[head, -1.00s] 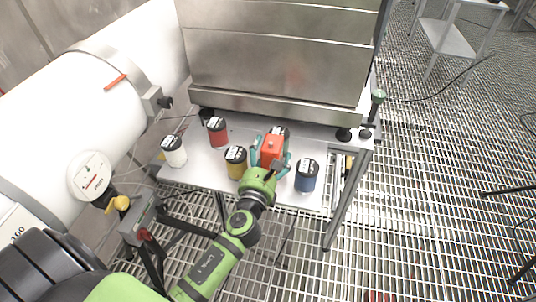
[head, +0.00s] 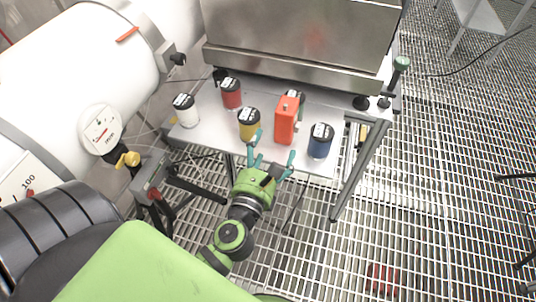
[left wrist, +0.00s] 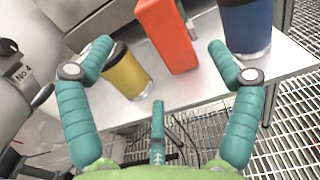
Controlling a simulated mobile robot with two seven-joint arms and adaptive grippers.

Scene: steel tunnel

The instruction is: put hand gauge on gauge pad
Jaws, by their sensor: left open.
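An orange box-shaped device (head: 286,120) with a small knob on top stands upright on the steel table (head: 216,134); I take it for the hand gauge. It also shows at the top of the left wrist view (left wrist: 167,34). My left gripper (head: 272,153) is open and empty in front of the table's near edge, its teal fingers apart from the device. In the left wrist view the open fingers (left wrist: 156,58) frame the device beyond them. I cannot make out a gauge pad; the device may hide it. My right gripper is not in view.
A yellow canister (head: 249,125) stands left of the device and a blue one (head: 320,142) right. Red (head: 231,94) and white (head: 186,111) canisters stand farther left. Another dark-topped one is partly hidden behind the device. A steel cabinet (head: 305,35) closes off the back.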

